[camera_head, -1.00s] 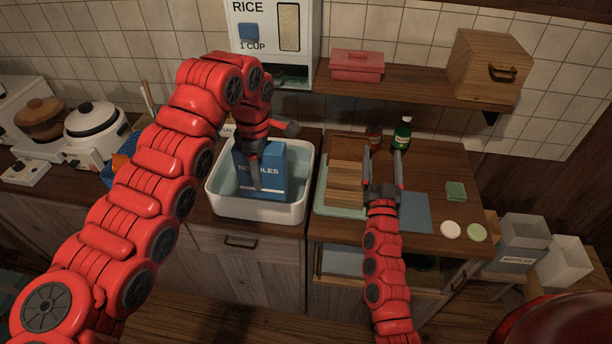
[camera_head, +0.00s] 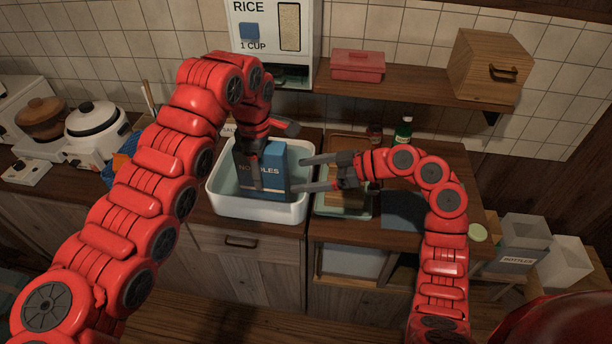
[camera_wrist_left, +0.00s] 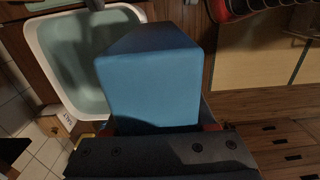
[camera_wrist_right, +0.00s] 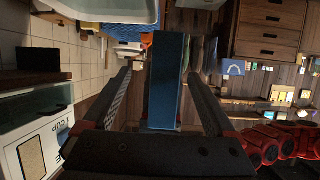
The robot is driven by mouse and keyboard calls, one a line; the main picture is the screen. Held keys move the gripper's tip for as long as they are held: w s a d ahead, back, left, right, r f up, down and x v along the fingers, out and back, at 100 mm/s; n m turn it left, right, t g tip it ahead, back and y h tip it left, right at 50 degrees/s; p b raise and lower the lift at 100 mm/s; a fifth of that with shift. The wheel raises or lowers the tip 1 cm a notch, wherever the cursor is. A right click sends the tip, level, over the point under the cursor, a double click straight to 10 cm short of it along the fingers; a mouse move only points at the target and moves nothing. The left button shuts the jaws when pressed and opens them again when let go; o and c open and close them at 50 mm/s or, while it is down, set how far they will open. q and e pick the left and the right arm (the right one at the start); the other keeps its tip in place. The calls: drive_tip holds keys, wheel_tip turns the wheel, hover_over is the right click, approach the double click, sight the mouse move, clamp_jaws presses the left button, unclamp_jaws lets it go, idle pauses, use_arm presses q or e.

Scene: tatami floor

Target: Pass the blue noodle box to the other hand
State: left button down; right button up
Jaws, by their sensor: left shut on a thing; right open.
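The blue noodle box (camera_head: 272,172) is upright above the white basin, with "NOODLES" on its front. My left gripper (camera_head: 262,170) is shut on it from above, one finger across the front face. The box's blue top also fills the middle of the left wrist view (camera_wrist_left: 150,85). My right gripper (camera_head: 312,173) is open, its fingers pointing left at the box's right side. In the right wrist view the box (camera_wrist_right: 166,80) stands between the two open fingers; whether they touch it is not clear.
The white basin (camera_head: 232,207) is below the box. A green bottle (camera_head: 402,134) stands at the back. A shelf with a red box (camera_head: 357,65) and a wooden box (camera_head: 489,66) hangs above.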

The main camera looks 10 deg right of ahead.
drive_tip(key=shift+s+a, duration=0.15)
drive_tip(key=shift+s, duration=0.25)
drive_tip(key=shift+a+f+n, duration=0.1)
drive_tip(key=shift+a+n, duration=0.2)
drive_tip(key=x, duration=1)
drive_tip(key=shift+a+f, duration=0.2)
drive_tip(key=shift+a, duration=0.15)
use_arm(q)
drive_tip(key=shift+d, duration=0.1)
use_arm(e)
drive_tip(key=shift+w+a, duration=0.1)
drive_tip(key=shift+a, duration=0.15)
use_arm(q)
drive_tip(key=shift+s+d, duration=0.1)
drive_tip(key=shift+d, duration=0.15)
use_arm(e)
drive_tip(key=shift+a, duration=0.1)
clamp_jaws()
use_arm(q)
drive_tip(key=c, duration=0.6)
unclamp_jaws()
drive_tip(key=shift+c, duration=0.2)
drive_tip(key=o, duration=0.5)
drive_tip(key=shift+a, duration=0.25)
